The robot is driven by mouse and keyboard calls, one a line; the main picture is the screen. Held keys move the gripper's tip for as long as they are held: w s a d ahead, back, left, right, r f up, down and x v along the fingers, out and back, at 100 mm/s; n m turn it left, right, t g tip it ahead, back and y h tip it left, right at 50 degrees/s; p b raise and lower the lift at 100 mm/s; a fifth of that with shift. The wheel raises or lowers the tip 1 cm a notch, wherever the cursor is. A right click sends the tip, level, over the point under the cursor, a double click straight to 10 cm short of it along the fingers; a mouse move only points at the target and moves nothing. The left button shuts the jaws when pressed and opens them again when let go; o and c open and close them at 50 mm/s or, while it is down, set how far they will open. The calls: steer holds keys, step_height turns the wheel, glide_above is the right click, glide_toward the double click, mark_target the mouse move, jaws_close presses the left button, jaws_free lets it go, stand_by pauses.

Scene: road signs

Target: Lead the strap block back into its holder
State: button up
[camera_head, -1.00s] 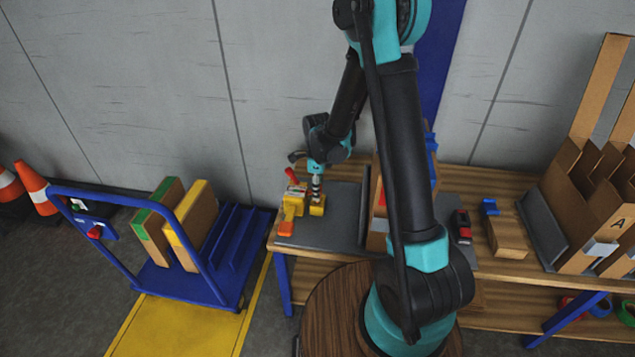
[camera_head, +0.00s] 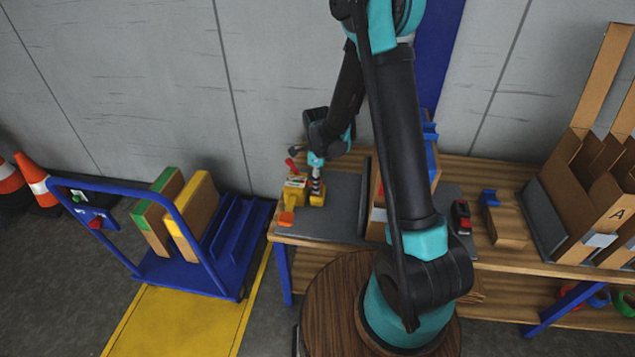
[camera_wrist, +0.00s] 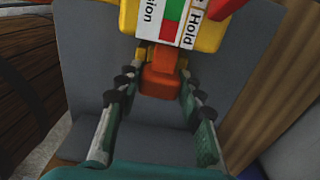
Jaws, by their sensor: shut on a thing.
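A yellow device with a white label reading "Hold" and a red-green patch (camera_wrist: 175,25) stands on a grey mat; it also shows in the head view (camera_head: 297,186). An orange block (camera_wrist: 160,80), which I take for the strap block, is right in front of it in the wrist view. My gripper (camera_wrist: 157,80) has its two fingers on either side of this block and is shut on it. In the head view my gripper (camera_head: 317,190) points down beside the device, with a yellow part at its tip. An orange piece (camera_head: 286,218) lies near the mat's front left. Whether block and holder touch is unclear.
The grey mat (camera_head: 335,215) lies on a wooden bench. A cardboard box (camera_head: 376,215) stands right of it, partly behind my arm. A blue cart (camera_head: 185,278) with boxes stands left. A brown block (camera_head: 505,228) and a divided carton (camera_head: 590,200) are farther right.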

steer(key=shift+f, duration=0.55)
stand_by(0.4)
steer(key=o, duration=1)
step_height(320, 180, up, 12)
steer(key=shift+s, duration=0.15)
